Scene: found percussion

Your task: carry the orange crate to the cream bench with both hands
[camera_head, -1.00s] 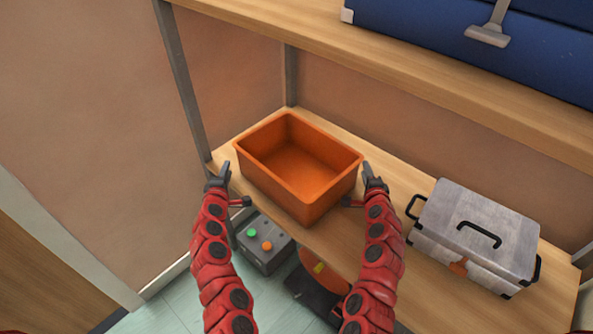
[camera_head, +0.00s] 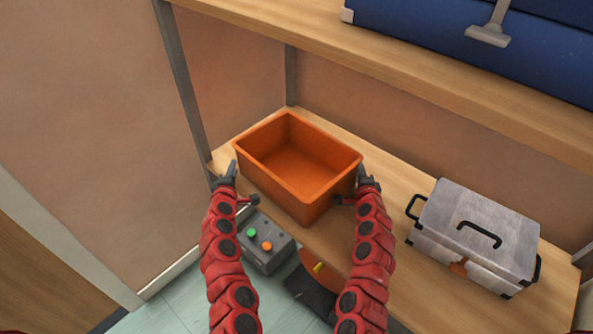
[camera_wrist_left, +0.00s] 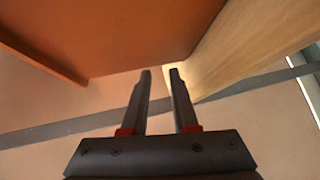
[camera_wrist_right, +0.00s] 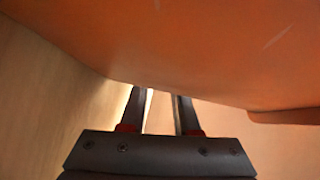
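The orange crate (camera_head: 305,205) sits empty and upright on the lower wooden shelf in the head view. My left gripper (camera_head: 232,168) is at the crate's left end. In the left wrist view its fingers (camera_wrist_left: 160,75) are parted with nothing between them, and the crate's wall (camera_wrist_left: 110,35) fills the upper left. My right gripper (camera_head: 362,172) is close against the crate's right end. In the right wrist view its fingers (camera_wrist_right: 160,95) are parted below the crate's wall (camera_wrist_right: 190,45), and their tips are partly hidden by it. The cream bench is not in view.
A grey metal case (camera_head: 478,225) with black handles stands right of the crate on the shelf (camera_head: 385,190). An upper shelf (camera_head: 410,75) with a blue case (camera_head: 480,35) overhangs behind. A metal post (camera_head: 182,85) is at left. A grey box with buttons (camera_head: 265,245) is below.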

